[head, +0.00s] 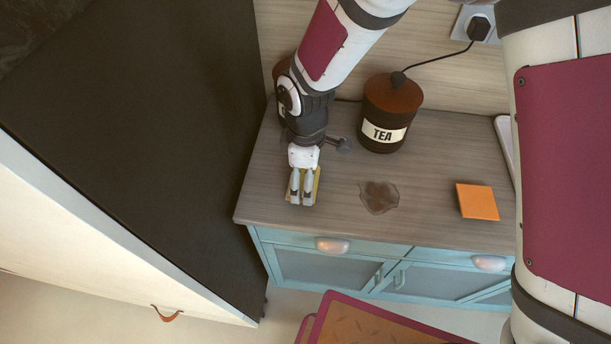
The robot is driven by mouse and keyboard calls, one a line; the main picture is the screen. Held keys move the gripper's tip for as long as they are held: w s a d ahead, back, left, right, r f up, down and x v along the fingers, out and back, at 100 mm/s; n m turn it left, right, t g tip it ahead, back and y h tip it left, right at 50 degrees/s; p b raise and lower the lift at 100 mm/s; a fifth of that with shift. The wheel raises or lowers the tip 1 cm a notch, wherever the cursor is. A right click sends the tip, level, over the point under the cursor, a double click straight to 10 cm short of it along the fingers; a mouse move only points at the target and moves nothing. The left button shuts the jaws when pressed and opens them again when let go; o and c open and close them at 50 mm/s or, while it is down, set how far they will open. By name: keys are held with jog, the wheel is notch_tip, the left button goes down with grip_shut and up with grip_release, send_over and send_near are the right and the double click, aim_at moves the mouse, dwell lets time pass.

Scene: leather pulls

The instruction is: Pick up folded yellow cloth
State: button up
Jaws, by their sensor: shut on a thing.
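The folded yellow cloth (316,184) is at the left end of the wooden countertop, mostly hidden under my gripper. Only narrow yellow edges show on both sides of the fingers. My gripper (301,199) points down at the cloth, with its two fingers close together and shut on it. Whether the cloth touches the counter or is slightly above it, I cannot tell.
A dark TEA canister (385,125) stands behind right, with a black cable running to a wall socket (474,24). A brown spill (379,197) and an orange square (477,201) lie to the right on the countertop (430,200). A tall dark-topped cabinet (150,120) borders the left.

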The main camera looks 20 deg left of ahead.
jog(key=shift+r, duration=0.45)
notch_tip(320, 180, up, 2)
jog(key=shift+s+r, duration=0.1)
jog(key=shift+s, duration=0.05)
jog(key=s+a+r+b, duration=0.1)
jog(key=s+a, duration=0.1)
jog(key=s, duration=1.3)
jog(key=shift+s+a+r+b, duration=0.15)
jog(key=shift+s+a+b, duration=0.1)
jog(key=shift+a+b, duration=0.05)
